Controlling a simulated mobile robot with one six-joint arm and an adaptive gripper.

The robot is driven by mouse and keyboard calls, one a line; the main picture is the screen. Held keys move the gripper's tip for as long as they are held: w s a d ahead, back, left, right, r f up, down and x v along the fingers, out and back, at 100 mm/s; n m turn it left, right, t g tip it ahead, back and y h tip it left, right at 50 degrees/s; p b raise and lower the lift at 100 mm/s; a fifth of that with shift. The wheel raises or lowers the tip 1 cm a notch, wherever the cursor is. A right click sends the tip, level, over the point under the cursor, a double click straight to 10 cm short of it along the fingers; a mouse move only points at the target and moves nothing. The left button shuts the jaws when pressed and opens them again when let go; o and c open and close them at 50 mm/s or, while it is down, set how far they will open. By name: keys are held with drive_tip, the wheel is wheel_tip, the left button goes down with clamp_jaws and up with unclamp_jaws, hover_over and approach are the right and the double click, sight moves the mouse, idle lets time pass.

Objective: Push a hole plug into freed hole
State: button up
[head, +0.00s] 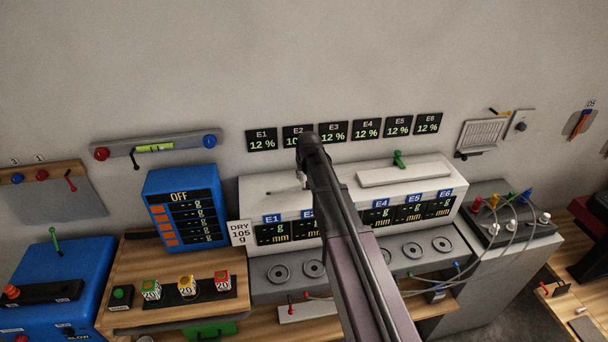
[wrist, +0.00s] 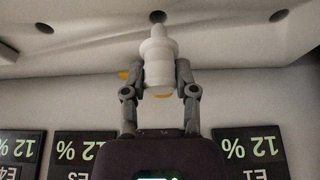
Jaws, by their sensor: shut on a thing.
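My gripper (wrist: 160,78) is shut on a white stepped plug (wrist: 158,50), with one finger on each side. The plug's narrow end points at a dark round hole (wrist: 157,16) in a pale surface. In the picture, the tip sits just below this hole. I cannot tell whether they touch. Other dark holes show to the left (wrist: 44,28) and right (wrist: 279,15). In the head view, my arm reaches over the white machine (head: 262,190) with the E1 to E6 displays.
Small wall displays (head: 333,131) hang close behind the machine. A green-handled part (head: 398,159) stands on the machine's right half. A blue balance-like unit (head: 185,205) stands to the left.

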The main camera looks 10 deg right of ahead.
sight(305, 179)
drive_tip(key=shift+f+b, duration=1.9)
drive_tip(key=shift+f, duration=0.05)
drive_tip(key=o, duration=1)
drive_tip(key=shift+s, duration=0.1)
idle(0.4)
